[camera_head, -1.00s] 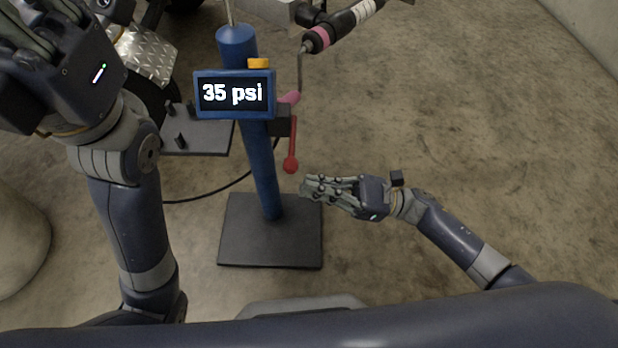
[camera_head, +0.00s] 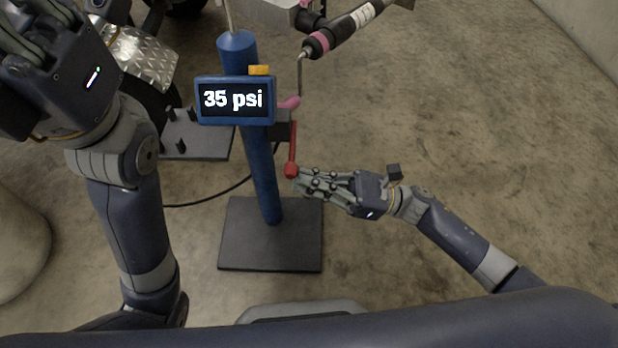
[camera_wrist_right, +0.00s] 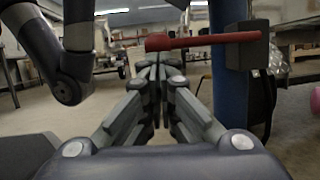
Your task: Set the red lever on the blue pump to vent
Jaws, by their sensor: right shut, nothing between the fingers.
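The blue pump (camera_head: 262,175) stands upright on a dark base plate, with a display reading 35 psi (camera_head: 234,99). Its red lever (camera_head: 292,150) hangs down from a dark block on the pump's right side and ends in a round red knob. My right gripper (camera_head: 298,183) is shut and empty, its fingertips right at the knob; I cannot tell whether they touch. In the right wrist view the lever (camera_wrist_right: 200,41) crosses just beyond the closed fingertips (camera_wrist_right: 155,62). My left gripper (camera_head: 30,40) is at the upper left, partly cut off by the frame.
A dark plate with pegs (camera_head: 190,140) lies behind the pump. A pink-banded dark tube (camera_head: 335,35) and a pink piece (camera_head: 289,103) are near the pump's upper right. A black hose (camera_head: 210,198) runs along the floor on the left. The floor at right is clear.

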